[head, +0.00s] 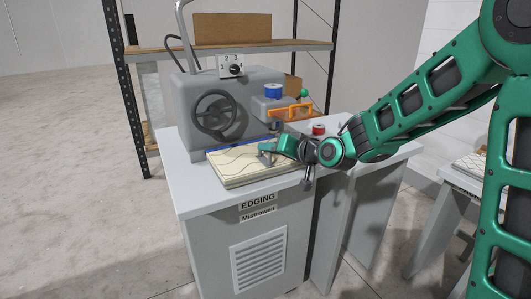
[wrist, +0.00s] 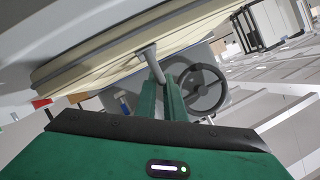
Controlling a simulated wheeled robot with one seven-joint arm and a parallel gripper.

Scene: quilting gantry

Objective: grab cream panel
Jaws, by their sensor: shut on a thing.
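The cream panel (head: 240,169) is a thick, flat quilted piece with wavy stitch lines. It lies on the grey edging table, in front of the machine. In the wrist view its cream edge (wrist: 85,74) runs across the upper left. My gripper (head: 267,152) is at the panel's upper right part in the head view. In the wrist view the green fingers of my gripper (wrist: 158,80) are close together, with a small grey piece between them touching the panel. My gripper is shut on the panel at this grey piece; the exact contact is partly hidden.
The edging machine (head: 240,95) with a black handwheel (head: 215,114) stands just behind the panel. A blue spool (head: 273,90), an orange frame (head: 290,112) and a red spool (head: 318,130) are close to my arm. A shelf (head: 200,49) stands behind. The floor at left is clear.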

